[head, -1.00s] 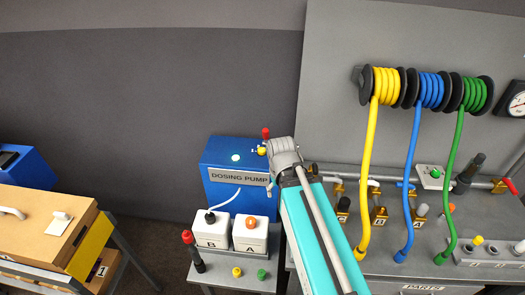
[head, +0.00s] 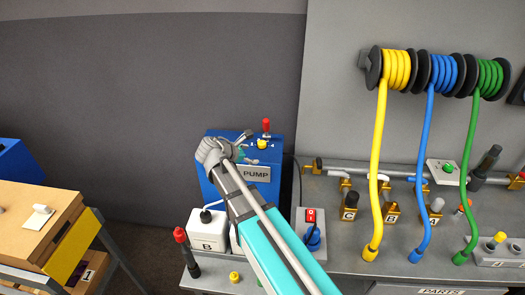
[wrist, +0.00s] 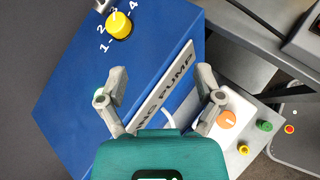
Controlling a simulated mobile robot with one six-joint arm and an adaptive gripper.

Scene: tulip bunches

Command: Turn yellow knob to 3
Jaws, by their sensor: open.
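The yellow knob (head: 262,144) sits on top of the blue dosing pump (head: 273,186), beside a red-tipped lever (head: 266,123). In the wrist view the yellow knob (wrist: 119,26) is near the top edge, with white numbers 1, 2, 3 and 4 around it. I cannot tell which number it points to. My gripper (wrist: 162,71) is open and empty above the pump, its fingers apart on either side of the label and short of the knob. In the head view the gripper (head: 240,145) is left of the knob and hides part of the label.
A white container marked B (head: 208,232) stands before the pump, with a red-topped black handle (head: 182,237) at its left. A red switch (head: 310,215), pipes and yellow, blue and green hoses (head: 377,150) are at right. A wooden box (head: 35,215) is at left.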

